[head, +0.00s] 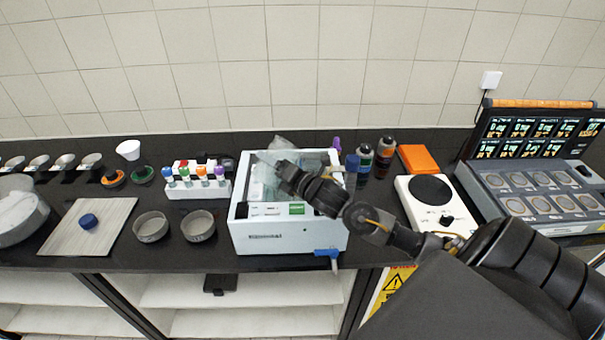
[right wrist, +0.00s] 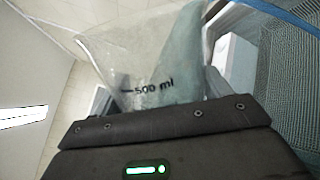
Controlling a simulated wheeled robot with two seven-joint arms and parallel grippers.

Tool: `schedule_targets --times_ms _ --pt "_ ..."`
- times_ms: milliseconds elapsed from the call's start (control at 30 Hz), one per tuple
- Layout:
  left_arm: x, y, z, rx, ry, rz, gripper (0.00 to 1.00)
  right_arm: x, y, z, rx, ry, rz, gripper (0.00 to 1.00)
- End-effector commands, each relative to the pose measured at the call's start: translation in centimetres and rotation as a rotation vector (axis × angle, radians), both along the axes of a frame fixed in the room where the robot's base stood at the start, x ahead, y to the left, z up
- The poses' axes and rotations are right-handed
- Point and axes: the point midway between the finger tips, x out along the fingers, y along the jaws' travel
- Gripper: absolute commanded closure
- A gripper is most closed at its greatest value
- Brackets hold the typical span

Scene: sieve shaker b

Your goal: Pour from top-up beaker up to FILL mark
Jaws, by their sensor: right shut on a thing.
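My right arm comes in from the right and its gripper (head: 284,172) is over the open white box-shaped bath (head: 285,238). In the right wrist view, the gripper is shut on a clear beaker (right wrist: 135,65) marked "500 ml", which looks tilted. Greyish-blue liquid seems to lie along one side inside it. In the head view the beaker is partly hidden by the gripper and hard to make out against the bath's clear contents. The FILL mark cannot be made out, nor whether liquid is flowing. My left gripper is not in view.
A blue tap (head: 327,253) sticks out at the bath's front. A rack of coloured-cap bottles (head: 198,188) and two round sieves (head: 199,226) stand to its left.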

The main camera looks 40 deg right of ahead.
Motion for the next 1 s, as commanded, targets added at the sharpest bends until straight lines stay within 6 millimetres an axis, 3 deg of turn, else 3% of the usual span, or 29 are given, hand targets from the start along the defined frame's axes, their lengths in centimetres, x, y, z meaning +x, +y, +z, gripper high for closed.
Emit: schedule_targets --times_ms 1000 --pt "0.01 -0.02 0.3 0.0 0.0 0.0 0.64 0.02 -0.06 0.04 0.053 0.004 -0.001 0.66"
